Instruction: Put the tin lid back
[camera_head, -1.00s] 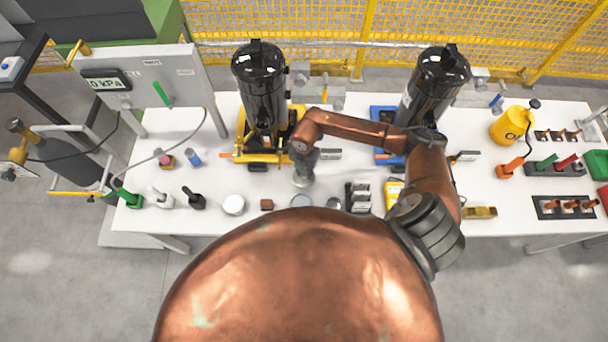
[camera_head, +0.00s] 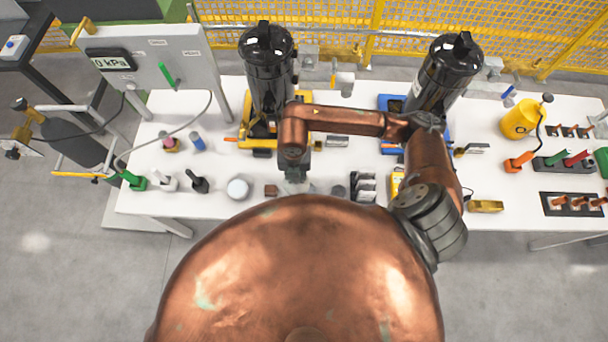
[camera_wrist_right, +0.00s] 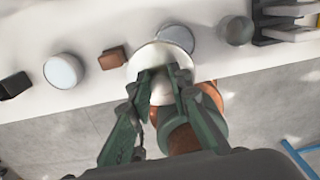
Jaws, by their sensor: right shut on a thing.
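My right gripper (camera_wrist_right: 160,78) is shut on a round, pale lid (camera_wrist_right: 174,57) in the right wrist view. The lid is near the table's front edge in that picture. A grey round thing, maybe the open tin (camera_wrist_right: 178,37), lies just past it on the table, partly covered by the lid; I cannot tell whether they touch. In the head view my right gripper (camera_head: 295,178) hangs over the front of the table, and my copper body hides part of the spot below. My left gripper is not in view.
A white round container (camera_head: 238,188) and a brown block (camera_head: 271,190) stand left of the gripper. A grey cylinder (camera_wrist_right: 235,30) and a dark rack (camera_head: 363,187) stand to the right. Two black tanks (camera_head: 267,75) (camera_head: 442,72) stand behind.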

